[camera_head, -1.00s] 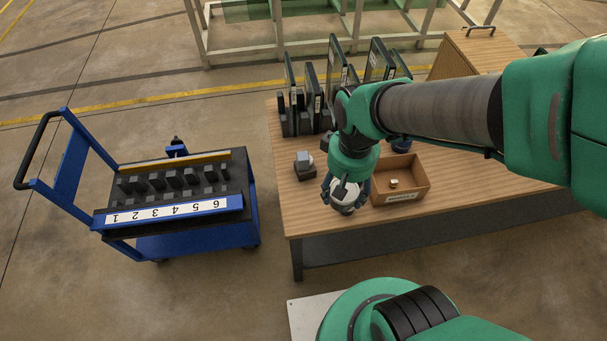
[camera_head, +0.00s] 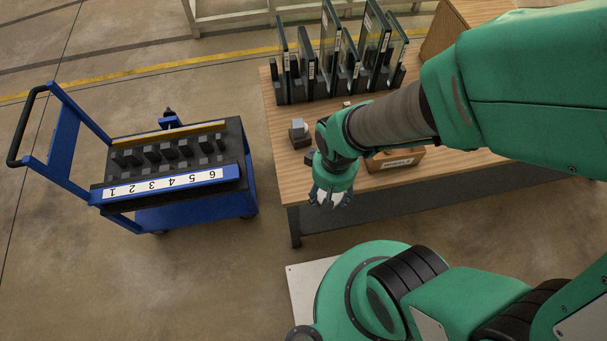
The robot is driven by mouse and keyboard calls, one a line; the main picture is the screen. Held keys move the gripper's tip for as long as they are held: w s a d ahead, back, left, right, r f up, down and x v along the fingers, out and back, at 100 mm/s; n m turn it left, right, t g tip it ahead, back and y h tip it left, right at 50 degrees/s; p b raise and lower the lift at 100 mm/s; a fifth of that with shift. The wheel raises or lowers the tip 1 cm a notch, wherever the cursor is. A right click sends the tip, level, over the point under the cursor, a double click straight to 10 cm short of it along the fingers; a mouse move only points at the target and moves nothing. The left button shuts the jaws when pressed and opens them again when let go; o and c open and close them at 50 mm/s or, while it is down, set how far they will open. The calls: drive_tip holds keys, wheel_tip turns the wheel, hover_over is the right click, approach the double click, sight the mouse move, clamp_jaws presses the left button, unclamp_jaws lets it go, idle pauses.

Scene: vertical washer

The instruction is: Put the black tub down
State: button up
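My gripper (camera_head: 330,198) hangs pointing down just off the front edge of the wooden table, near its left corner. Its dark fingers are partly hidden by the green wrist. A pale, whitish shape shows between the fingers. I cannot tell whether it is a held object or part of the gripper. No black tub can be clearly made out; it may be hidden by my arm or gripper.
The wooden table (camera_head: 290,180) carries a rack of glass panels (camera_head: 345,60), a small dark holder with a grey top (camera_head: 299,133), and a cardboard box (camera_head: 395,161) partly behind my arm. A blue cart (camera_head: 190,218) with numbered slots stands left. Floor between them is clear.

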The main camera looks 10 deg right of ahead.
wheel_tip(320, 180, down, 13)
idle(0.4)
drive_tip(key=shift+w, duration=0.1)
drive_tip(key=w+a, duration=0.1)
drive_tip(key=w, duration=0.4)
drive_tip(key=w+a+f, duration=0.1)
drive_tip(key=w, duration=0.4)
drive_tip(key=w+a+b, duration=0.1)
drive_tip(key=w, duration=0.4)
drive_tip(key=shift+w+a+f, duration=0.2)
drive_tip(key=shift+a+f, duration=0.05)
drive_tip(key=shift+f, duration=0.05)
drive_tip(key=shift+f+b, duration=0.3)
drive_tip(key=shift+f, duration=1.45)
drive_tip(key=shift+f, duration=0.15)
